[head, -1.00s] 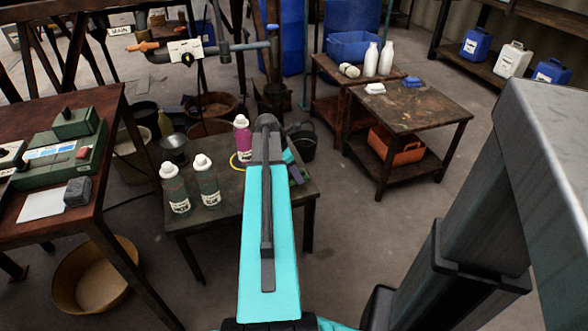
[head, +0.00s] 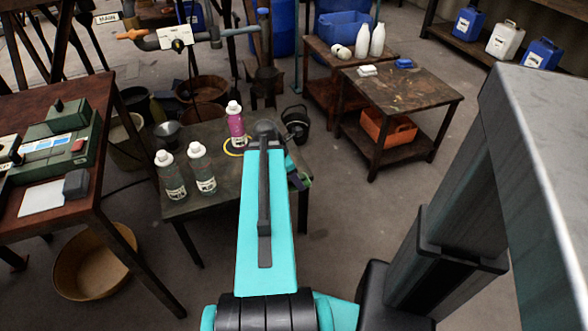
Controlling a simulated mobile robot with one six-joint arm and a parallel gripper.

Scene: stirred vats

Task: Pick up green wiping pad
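My teal arm reaches forward over the dark low table (head: 225,190) and covers much of its right part. Just right of the arm's far end, a small dark part of what looks like my gripper (head: 299,179) shows at the table's right edge. A small green patch (head: 308,182) shows against it. I cannot tell whether this patch is the green wiping pad, or whether it is held. The fingertips are hidden or too small to make out. No other green pad is clearly visible.
A magenta bottle (head: 236,124) and two grey-green bottles (head: 201,168) (head: 170,176) stand on the low table. A black bucket (head: 295,123) is behind it. Floor between tables is clear.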

